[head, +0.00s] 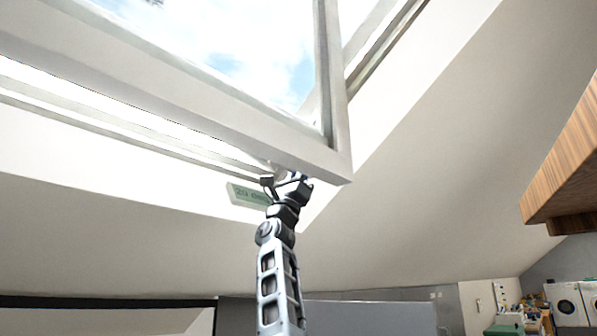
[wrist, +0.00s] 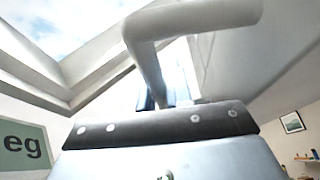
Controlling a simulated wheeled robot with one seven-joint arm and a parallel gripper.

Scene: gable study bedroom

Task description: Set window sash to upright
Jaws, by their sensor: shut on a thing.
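The window sash (head: 339,110) is a white-framed glass pane in the sloped roof, seen at the top of the head view. It stands swung away from its fixed frame, with a gap along its lower edge and right side. My gripper (head: 286,177) is at the sash's lower rail, near its lower right corner. In the wrist view a white bent handle (wrist: 205,17) runs down between the fingers of my gripper (wrist: 160,95), which is shut on it. The handle is mostly hidden in the head view.
A green lettered sign (head: 247,195) is just left of my gripper, and also shows in the wrist view (wrist: 24,146). The sloped ceiling (head: 430,150) lies close around the window. A wooden overhead piece (head: 565,160) juts in at the right. White machines (head: 570,303) stand far off at lower right.

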